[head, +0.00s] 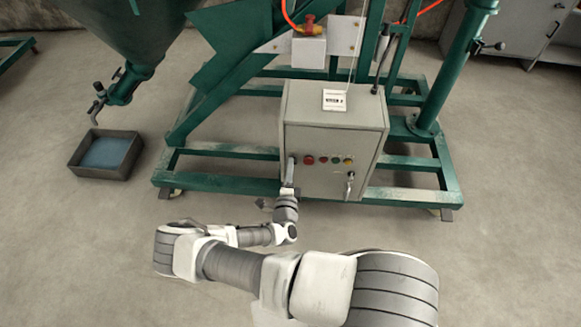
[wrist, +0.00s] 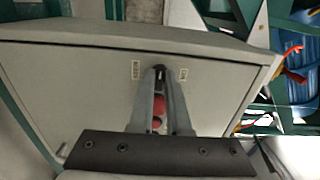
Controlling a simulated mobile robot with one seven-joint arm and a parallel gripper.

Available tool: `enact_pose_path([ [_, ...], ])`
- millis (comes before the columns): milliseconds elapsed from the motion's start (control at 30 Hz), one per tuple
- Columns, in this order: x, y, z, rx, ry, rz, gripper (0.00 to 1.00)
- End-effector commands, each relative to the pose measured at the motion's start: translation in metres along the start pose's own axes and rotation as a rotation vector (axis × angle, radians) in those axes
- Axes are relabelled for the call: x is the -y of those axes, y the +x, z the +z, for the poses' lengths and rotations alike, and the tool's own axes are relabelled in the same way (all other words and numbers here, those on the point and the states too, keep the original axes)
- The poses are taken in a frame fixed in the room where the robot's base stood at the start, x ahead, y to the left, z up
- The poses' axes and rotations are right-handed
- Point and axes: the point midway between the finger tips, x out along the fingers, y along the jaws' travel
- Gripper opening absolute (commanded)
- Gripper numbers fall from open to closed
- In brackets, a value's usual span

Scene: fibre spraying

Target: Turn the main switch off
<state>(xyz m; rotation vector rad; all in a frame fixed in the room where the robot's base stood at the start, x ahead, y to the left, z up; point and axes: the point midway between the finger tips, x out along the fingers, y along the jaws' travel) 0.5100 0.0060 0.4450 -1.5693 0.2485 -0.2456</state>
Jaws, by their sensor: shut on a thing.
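The grey control box (head: 335,118) stands on the green frame, its front facing me. The main switch (wrist: 159,70) is a small dark handle at the left of the row of controls on its front. My gripper (head: 289,176) is at the box front, with its fingers shut on the switch. In the wrist view the fingertips (wrist: 160,78) close around the dark handle, between two small white labels. The fingers hide part of the switch, and I cannot read its setting. A red button (wrist: 158,104) shows between the fingers.
A green frame (head: 215,183) surrounds the box. A dark tray (head: 80,172) lies on the floor at left, below a hopper outlet. The floor in front is open.

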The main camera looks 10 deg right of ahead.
Motion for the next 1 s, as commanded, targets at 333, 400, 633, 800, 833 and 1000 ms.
enact_pose_path([
  [333,0.0003,0.0003,-0.0002,0.0,-0.004,0.0,0.17],
  [400,0.0002,0.0003,-0.0002,0.0,-0.004,0.0,0.29],
  [633,0.0001,0.0002,-0.0002,0.0,-0.003,0.0,0.45],
  [800,0.0001,-0.0001,-0.0002,0.0,-0.002,0.0,0.45],
  [833,0.0001,-0.0002,-0.0002,0.0,-0.002,0.0,0.45],
  [1000,0.0003,-0.0025,-0.0006,-0.002,-0.002,0.0,0.45],
])
